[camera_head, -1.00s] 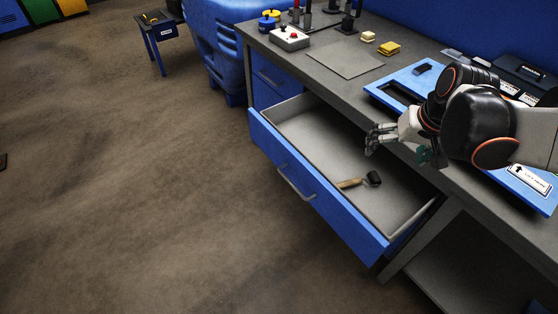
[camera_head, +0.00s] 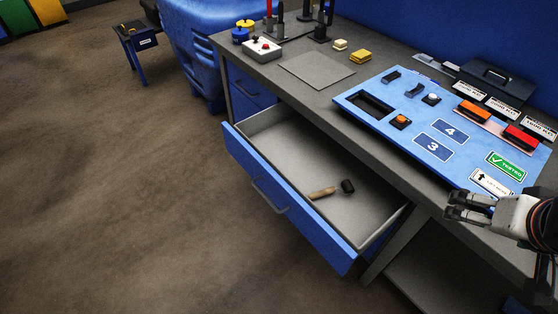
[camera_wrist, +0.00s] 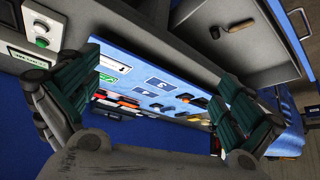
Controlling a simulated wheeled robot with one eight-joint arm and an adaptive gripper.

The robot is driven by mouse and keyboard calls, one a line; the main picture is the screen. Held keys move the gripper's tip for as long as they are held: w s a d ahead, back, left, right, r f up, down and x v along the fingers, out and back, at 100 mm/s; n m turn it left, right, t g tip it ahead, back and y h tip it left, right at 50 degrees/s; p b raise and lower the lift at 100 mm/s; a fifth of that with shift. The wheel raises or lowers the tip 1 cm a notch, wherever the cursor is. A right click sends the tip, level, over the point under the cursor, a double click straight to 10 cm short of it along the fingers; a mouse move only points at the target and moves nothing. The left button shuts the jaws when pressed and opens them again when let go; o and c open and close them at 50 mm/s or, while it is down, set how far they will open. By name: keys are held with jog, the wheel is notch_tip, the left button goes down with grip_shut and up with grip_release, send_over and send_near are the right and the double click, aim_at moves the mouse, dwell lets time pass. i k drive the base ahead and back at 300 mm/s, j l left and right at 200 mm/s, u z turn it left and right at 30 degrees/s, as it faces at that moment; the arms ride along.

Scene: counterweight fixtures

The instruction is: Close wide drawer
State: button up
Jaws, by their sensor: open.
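The wide drawer (camera_head: 310,212) under the workbench is pulled well out in the head view. Its blue front has a grey bar handle (camera_head: 270,196). A mallet with a wooden grip and dark head (camera_head: 322,193) lies inside on the drawer floor. In the wrist view the drawer (camera_wrist: 238,52) shows at the top right, with the mallet in it. My gripper (camera_head: 468,207) is at the right, near the bench's front edge, to the right of the drawer and apart from it. In the wrist view its two green-padded fingers (camera_wrist: 158,95) are spread, with nothing between them.
A blue panel (camera_head: 462,158) with switches and labels lies on the grey bench top (camera_head: 372,66). A dark toolbox (camera_head: 497,84) stands behind it. A control box with a red button (camera_head: 264,50) is at the far left. The floor before the drawer is clear.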

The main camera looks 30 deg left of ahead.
aim_at(287, 156)
jog(key=k+j+u, duration=0.1)
jog(key=u, duration=0.3)
jog(key=j+u, duration=0.25)
jog(key=u, duration=0.15)
jog(key=k+j+u, duration=0.1)
jog(key=j+u, duration=0.15)
jog(key=u, duration=0.15)
jog(key=i+j+u, duration=0.25)
jog(key=i+j, duration=0.45)
jog(key=i, duration=0.05)
